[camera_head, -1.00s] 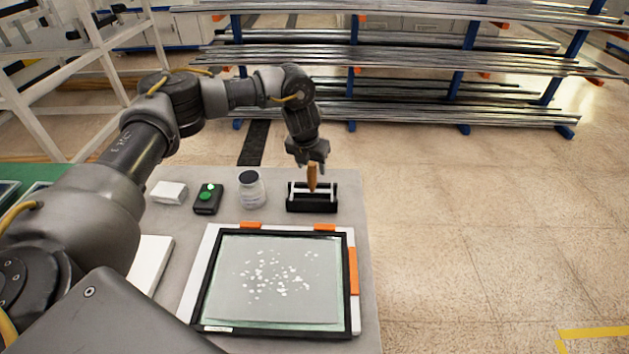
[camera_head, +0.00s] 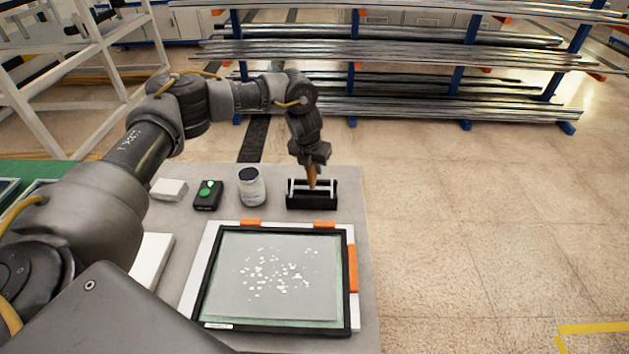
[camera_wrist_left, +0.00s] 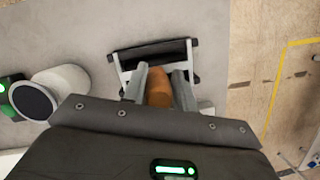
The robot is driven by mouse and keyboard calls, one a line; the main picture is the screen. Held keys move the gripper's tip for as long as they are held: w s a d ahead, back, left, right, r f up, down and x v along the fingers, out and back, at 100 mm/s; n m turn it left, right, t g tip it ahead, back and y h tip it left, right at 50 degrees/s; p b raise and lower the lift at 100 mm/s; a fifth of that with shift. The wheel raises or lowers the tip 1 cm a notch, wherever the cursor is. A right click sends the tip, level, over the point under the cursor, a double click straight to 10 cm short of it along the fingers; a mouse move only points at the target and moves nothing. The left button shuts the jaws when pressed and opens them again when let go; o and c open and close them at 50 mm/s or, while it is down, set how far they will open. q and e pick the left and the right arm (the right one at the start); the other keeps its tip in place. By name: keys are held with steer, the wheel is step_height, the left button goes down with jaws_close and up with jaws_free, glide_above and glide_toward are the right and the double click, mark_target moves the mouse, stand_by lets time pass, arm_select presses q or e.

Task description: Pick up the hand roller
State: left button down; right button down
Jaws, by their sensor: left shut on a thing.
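The hand roller has a brown wooden handle (camera_head: 312,174) that stands up from its black holder (camera_head: 312,202) at the back right of the table. My left gripper (camera_head: 312,166) is shut on the handle from above. In the left wrist view the two grey fingers (camera_wrist_left: 160,88) lie on either side of the brown handle (camera_wrist_left: 158,92). The roller's light frame and black cylinder (camera_wrist_left: 155,52) show beyond the fingers, still at the holder. Whether the roller touches the holder cannot be told. My right gripper is not in view.
A lidded jar (camera_head: 251,187) stands left of the holder, then a black box with a green button (camera_head: 208,195) and a white block (camera_head: 169,189). A black-framed glass panel (camera_head: 203,290) with white flakes lies in front. Racks of metal bars (camera_head: 400,55) stand behind.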

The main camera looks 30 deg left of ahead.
arm_select(q)
steer(key=shift+w+r, duration=0.1)
steer(key=shift+r, duration=0.05)
steer(key=shift+r+b, duration=0.2)
steer(key=shift+b, duration=0.15)
step_height(320, 180, up, 2)
steer(key=shift+b, duration=0.65)
steer(key=s+a+r+b, duration=0.1)
steer(key=s+a+r, duration=0.1)
steer(key=s+r, duration=0.8)
steer(key=s, duration=0.4)
steer(key=shift+a+r, duration=0.15)
steer(key=shift+r, duration=0.05)
